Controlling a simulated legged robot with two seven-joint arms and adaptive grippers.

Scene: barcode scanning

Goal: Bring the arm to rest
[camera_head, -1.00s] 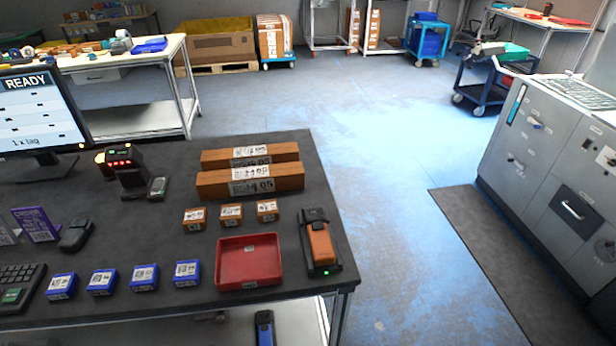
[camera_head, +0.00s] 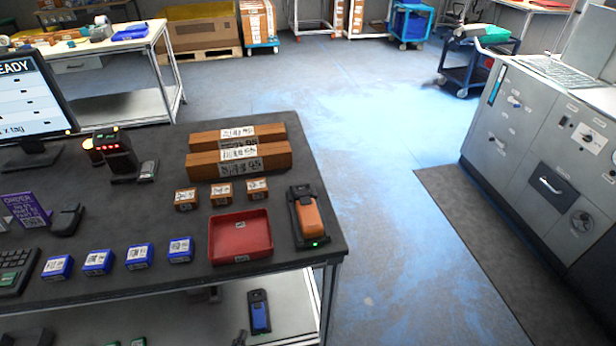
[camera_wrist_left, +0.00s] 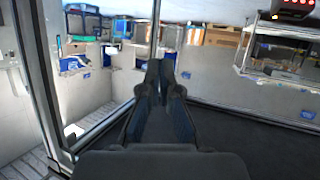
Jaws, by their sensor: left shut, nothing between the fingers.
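My left gripper (camera_wrist_left: 158,78) shows in the left wrist view, its two dark fingers together with nothing between them. It is apart from any object there. No part of it is clear in the head view, so its place relative to the table (camera_head: 330,246) cannot be told from there. My right gripper is in neither view. On the dark table, an orange handheld scanner (camera_head: 307,215) sits in a black cradle by the right edge. A black scanner with red lights (camera_head: 112,152) stands near the monitor.
A red tray (camera_head: 240,255), several small blue boxes (camera_head: 139,257), small brown boxes (camera_head: 221,194) and two long cartons (camera_head: 240,163) are on the table. A blue device (camera_head: 259,312) rests on the lower shelf. A grey cabinet (camera_head: 530,145) stands right; the floor between is clear.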

